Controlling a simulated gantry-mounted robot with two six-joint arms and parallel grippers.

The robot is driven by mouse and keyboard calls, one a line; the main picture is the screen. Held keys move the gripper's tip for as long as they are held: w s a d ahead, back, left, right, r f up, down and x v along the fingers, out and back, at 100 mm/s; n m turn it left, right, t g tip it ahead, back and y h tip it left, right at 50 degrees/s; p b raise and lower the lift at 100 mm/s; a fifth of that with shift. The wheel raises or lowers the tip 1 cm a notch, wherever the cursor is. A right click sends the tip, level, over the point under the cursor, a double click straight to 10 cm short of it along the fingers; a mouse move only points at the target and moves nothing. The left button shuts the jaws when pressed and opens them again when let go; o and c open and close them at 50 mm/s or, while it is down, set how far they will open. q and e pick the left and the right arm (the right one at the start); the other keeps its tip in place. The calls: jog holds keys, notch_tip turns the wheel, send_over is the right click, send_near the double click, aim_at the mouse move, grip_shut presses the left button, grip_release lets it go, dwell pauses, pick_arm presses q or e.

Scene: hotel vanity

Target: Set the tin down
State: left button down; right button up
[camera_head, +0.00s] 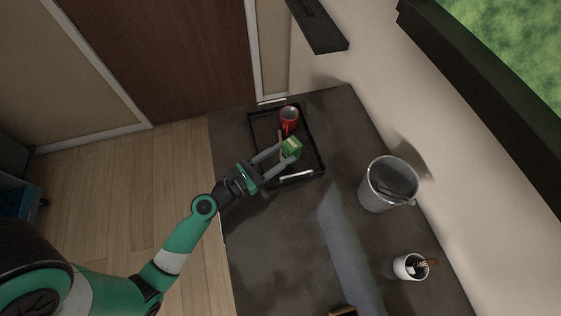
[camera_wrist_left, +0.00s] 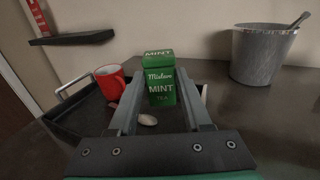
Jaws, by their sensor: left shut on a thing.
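The tin (camera_head: 291,146) is a green box-shaped mint tea tin, upright. It also shows in the wrist view (camera_wrist_left: 160,85) with "MINT TEA" on its front. My left gripper (camera_head: 284,152) is shut on the tin, one finger at each side. In the head view the tin appears over the black tray (camera_head: 318,155), towards its near right part. Whether its base touches the tray cannot be told. My right gripper is not in view.
A red mug (camera_head: 289,122) stands in the tray's far part. A small pale spoon-like item (camera_wrist_left: 147,120) lies near the tin. A metal bucket (camera_head: 374,192) and a white cup (camera_head: 403,267) stand to the right. The dark counter (camera_head: 270,235) nearby is clear.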

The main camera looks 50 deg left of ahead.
aim_at(285, 157)
pick_arm(q)
jog(key=f+b, duration=0.3)
jog(key=f, duration=0.1)
jog(key=shift+w+a+f+b, duration=0.1)
jog(key=shift+w+a+b, duration=0.15)
jog(key=shift+w+b, duration=0.05)
jog(key=c, duration=0.6)
grip_release()
jog(key=shift+s, duration=0.15)
jog(key=s, duration=1)
jog(key=shift+d, duration=0.15)
jog(key=shift+s+d+r, duration=0.1)
jog(key=shift+s+r, duration=0.1)
jog(key=shift+s, duration=0.7)
jog(key=shift+w, duration=0.1)
